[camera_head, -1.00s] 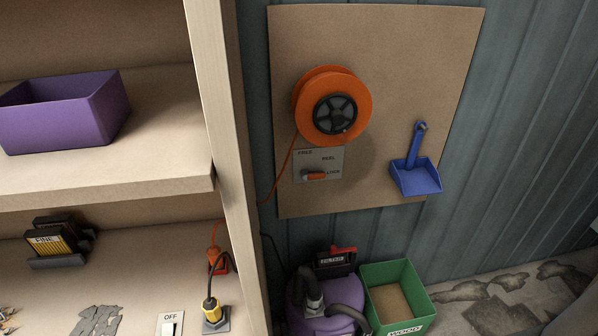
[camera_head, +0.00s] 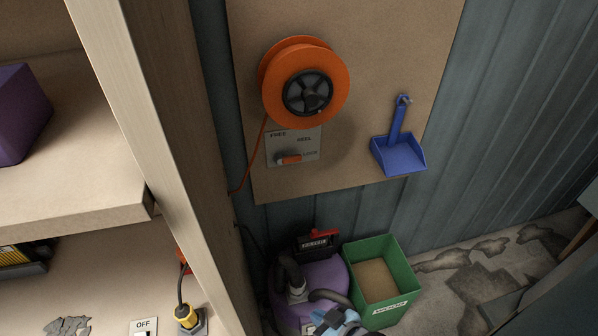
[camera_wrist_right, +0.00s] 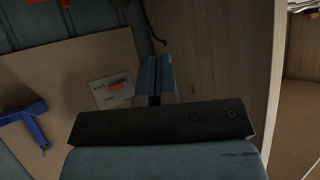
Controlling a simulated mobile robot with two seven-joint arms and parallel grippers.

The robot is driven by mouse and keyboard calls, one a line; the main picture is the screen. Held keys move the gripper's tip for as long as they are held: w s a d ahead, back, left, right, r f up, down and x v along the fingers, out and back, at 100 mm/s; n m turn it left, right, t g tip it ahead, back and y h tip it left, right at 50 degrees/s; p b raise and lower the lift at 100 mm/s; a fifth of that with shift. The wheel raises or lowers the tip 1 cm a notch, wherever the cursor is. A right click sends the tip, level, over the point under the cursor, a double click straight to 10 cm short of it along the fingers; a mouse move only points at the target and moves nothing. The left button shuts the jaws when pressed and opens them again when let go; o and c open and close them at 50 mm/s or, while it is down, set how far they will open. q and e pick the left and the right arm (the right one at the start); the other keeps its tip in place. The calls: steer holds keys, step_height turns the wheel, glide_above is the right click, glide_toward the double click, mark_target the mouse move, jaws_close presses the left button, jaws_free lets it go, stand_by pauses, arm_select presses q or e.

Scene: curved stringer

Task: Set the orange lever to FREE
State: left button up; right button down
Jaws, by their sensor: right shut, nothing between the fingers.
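The orange lever (camera_head: 289,160) sits on a small grey plate (camera_head: 308,137) marked FREE, REEL and LOCK, below the orange reel (camera_head: 304,83). It lies about level, its orange end towards LOCK. In the right wrist view the lever (camera_wrist_right: 117,85) shows left of my fingers, on its plate (camera_wrist_right: 104,98). My right gripper (camera_head: 337,322) is at the bottom edge of the head view, in front of the purple vacuum and well below the lever. Its fingers (camera_wrist_right: 156,72) are shut together and empty, apart from the plate. My left gripper is not in view.
A wooden shelf post (camera_head: 165,150) stands left of the reel board (camera_head: 375,50). A blue dustpan (camera_head: 399,153) hangs to the right. Below are a purple vacuum (camera_head: 325,277) and a green bin (camera_head: 399,265). The space in front of the board looks clear.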

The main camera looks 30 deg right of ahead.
mark_target(288, 158)
steer(key=w+d+f+m+t+y+b, duration=0.1)
steer(key=w+f+m+t+b, duration=0.2)
steer(key=w+m+b, duration=0.5)
steer(key=w+d+f+m+t+y+b, duration=0.1)
steer(key=w+f+m+t+b, duration=0.4)
steer(key=w, duration=0.4)
arm_select(q)
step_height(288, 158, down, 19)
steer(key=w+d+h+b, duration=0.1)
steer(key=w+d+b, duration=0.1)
steer(key=b, duration=1.5)
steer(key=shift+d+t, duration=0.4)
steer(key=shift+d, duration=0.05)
arm_select(e)
steer(key=w+d+r+m+t+h, duration=0.1)
steer(key=w+d+m+h, duration=0.3)
steer(key=m, duration=0.5)
steer(key=w+d+r+m+t+h, duration=0.1)
steer(key=w+d+m+t+h, duration=0.2)
steer(key=w+m, duration=0.3)
steer(key=w+d+r+m+t+h, duration=0.1)
steer(key=w+d+m+h, duration=0.4)
steer(key=m, duration=0.8)
steer(key=shift+w+d+r+t, duration=0.2)
steer(key=shift+w+d+t, duration=0.2)
steer(key=shift+t, duration=0.5)
